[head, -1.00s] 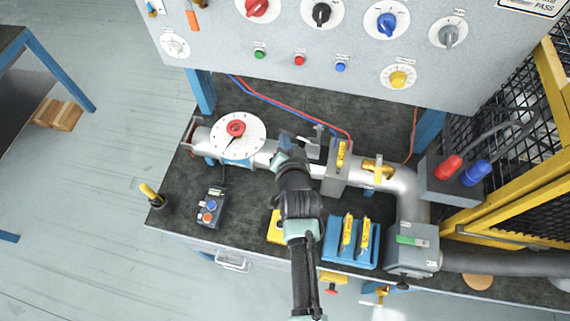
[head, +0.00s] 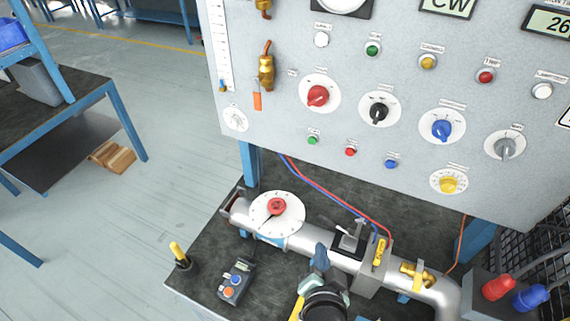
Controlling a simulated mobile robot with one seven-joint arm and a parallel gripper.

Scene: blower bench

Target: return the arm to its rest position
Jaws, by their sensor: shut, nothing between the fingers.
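My gripper (head: 320,258) shows at the bottom middle of the head view, over the front of the bench and just in front of the silver pipe (head: 305,244). Its fingers are together with nothing visible between them. Part of my arm below it is cut off by the lower edge of the picture. The gripper hides a little of the bench behind it, and I cannot tell how high above the bench it is.
A white dial with a red knob (head: 277,207) sits on the pipe. A small button box (head: 235,281) and a yellow-handled tool in a holder (head: 181,255) stand at left. The control panel (head: 290,125) rises behind.

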